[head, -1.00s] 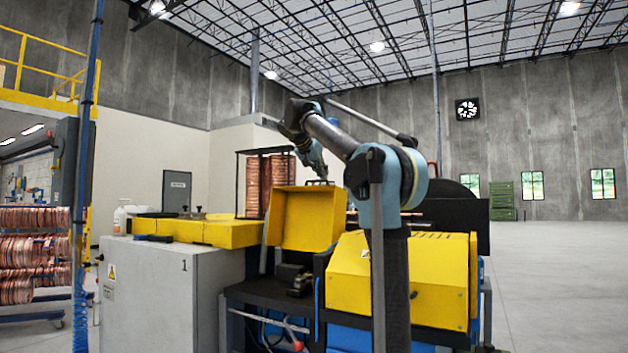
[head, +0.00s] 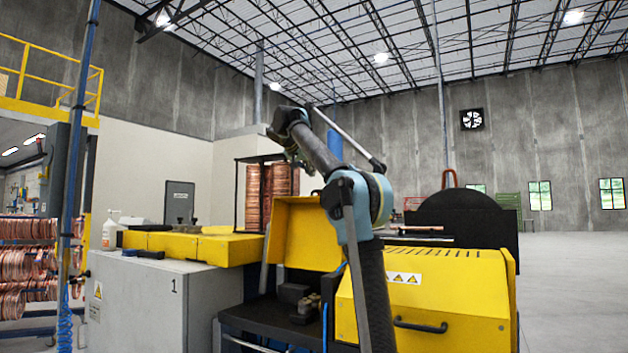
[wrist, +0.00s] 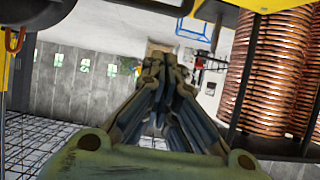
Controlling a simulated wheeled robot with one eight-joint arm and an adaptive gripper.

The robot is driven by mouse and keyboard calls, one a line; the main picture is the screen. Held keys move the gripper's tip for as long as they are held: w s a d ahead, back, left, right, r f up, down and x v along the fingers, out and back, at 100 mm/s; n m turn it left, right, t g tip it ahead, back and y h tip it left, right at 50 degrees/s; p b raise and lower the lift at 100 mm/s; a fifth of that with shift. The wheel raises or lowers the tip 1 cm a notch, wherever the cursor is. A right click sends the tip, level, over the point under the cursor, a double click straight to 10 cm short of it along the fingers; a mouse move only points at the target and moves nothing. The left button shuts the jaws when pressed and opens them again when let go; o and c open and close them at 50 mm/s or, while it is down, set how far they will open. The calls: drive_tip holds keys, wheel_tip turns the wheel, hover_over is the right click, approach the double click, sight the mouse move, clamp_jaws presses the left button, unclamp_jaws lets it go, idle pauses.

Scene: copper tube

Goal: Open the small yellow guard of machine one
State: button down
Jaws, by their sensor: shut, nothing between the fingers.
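The small yellow guard (head: 308,235) of machine one stands raised above a dark work area in the head view, its hollow side facing me. The grey cabinet (head: 165,310) beside it bears the number 1. My gripper (head: 302,168) is at the end of my arm, above the guard's top edge and apparently behind it; its tips are hard to make out there. In the wrist view my gripper (wrist: 155,65) is shut with nothing between its fingers. I cannot tell whether it touches the guard.
A larger yellow cover (head: 430,290) with a black handle stands at the right. Copper coils (head: 265,192) in a dark rack stand behind the guard and fill the right of the wrist view (wrist: 270,70). A flat yellow top (head: 190,245) lies left. Open floor (head: 575,275) is at the far right.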

drive_tip(key=x, duration=0.5)
drive_tip(key=s+f+x, duration=0.1)
drive_tip(key=x, duration=0.1)
drive_tip(key=shift+w+d+f, duration=0.25)
drive_tip(key=shift+w+d, duration=0.05)
drive_tip(key=shift+d, duration=0.05)
drive_tip(key=shift+s+a+f, duration=0.15)
drive_tip(key=shift+a+f, duration=0.05)
drive_tip(key=shift+f, duration=0.1)
drive_tip(key=shift+s+a+f, duration=0.2)
drive_tip(key=shift+s+a, duration=0.1)
drive_tip(key=shift+s, duration=0.15)
